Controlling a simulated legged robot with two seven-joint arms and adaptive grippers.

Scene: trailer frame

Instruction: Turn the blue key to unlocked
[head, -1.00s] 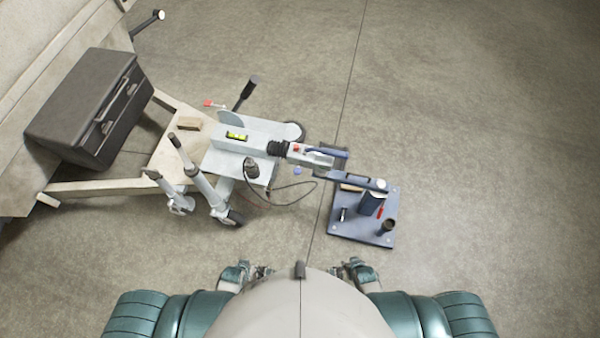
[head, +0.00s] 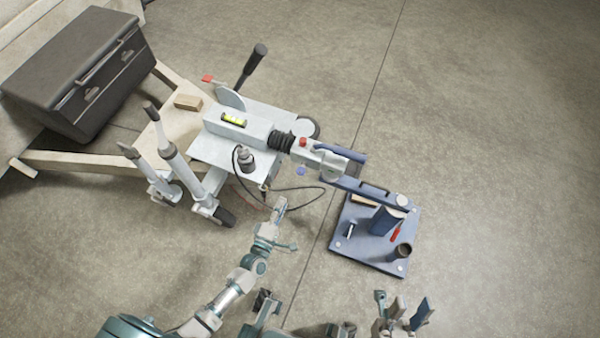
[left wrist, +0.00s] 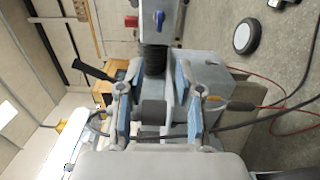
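The blue key (head: 300,171) is a small blue knob at the side of the grey coupling head (head: 318,158). It also shows in the left wrist view (left wrist: 159,18) near the top edge, beyond the fingertips. Whether it is turned to locked or unlocked is too small to tell. My left gripper (head: 279,213) is below and left of the key in the head view, apart from it. In the left wrist view its blue-padded fingers (left wrist: 155,98) are spread with nothing held between them. My right gripper (head: 401,312) is low in the head view, fingers apart and empty.
A blue stand (head: 345,246) with a post, cup and small tools is right of the coupling. Dark cables (head: 305,188) loop below the drawbar. Jockey wheel posts (head: 178,160) and a dark box (head: 75,70) are left. Floor at right is clear.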

